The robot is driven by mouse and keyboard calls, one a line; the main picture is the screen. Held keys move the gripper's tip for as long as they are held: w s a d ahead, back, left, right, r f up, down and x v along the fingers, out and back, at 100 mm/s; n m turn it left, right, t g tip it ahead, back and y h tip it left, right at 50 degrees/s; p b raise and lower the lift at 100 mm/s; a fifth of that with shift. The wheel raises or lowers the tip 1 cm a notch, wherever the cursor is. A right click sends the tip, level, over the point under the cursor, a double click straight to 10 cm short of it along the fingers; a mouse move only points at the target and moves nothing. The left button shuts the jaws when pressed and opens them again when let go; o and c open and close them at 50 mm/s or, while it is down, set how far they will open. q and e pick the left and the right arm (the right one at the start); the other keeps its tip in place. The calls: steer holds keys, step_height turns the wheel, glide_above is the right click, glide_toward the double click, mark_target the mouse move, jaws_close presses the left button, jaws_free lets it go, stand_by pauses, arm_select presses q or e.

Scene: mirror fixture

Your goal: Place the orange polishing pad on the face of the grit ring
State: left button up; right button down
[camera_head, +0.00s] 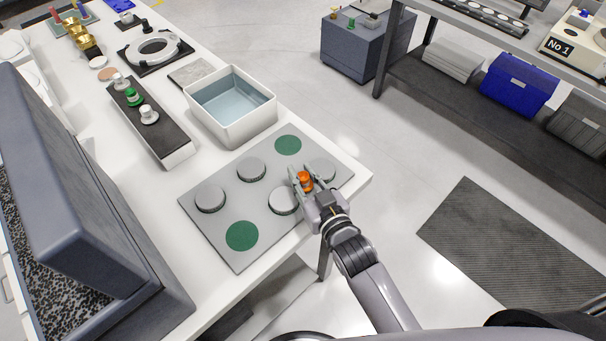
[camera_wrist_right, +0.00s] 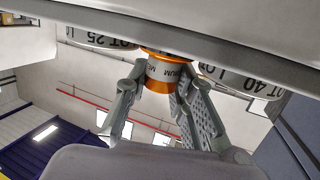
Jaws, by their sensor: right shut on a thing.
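My right gripper (camera_head: 308,182) is at the near right part of the grey plate, between two grey discs. It is shut on the orange polishing pad (camera_head: 305,187), a small round orange piece. In the right wrist view, the pad (camera_wrist_right: 155,85) sits between both fingers of the right gripper (camera_wrist_right: 156,88) and has a grey lettered band. I cannot tell whether it touches the plate. A pale ring on a black base (camera_head: 153,48) at the far left looks like the grit ring; no label on it is readable. My left gripper is out of view.
The grey plate (camera_head: 222,187) carries several grey discs and two green round patches (camera_head: 242,236). A white open bin (camera_head: 232,130) stands behind it. A dark block with small knobs (camera_head: 150,140) is to the left. A large dark case (camera_head: 90,200) fills the left front.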

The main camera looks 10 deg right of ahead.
steer(key=shift+f, duration=0.1)
steer(key=c, duration=1.4)
jaws_free()
steer(key=shift+o, duration=0.2)
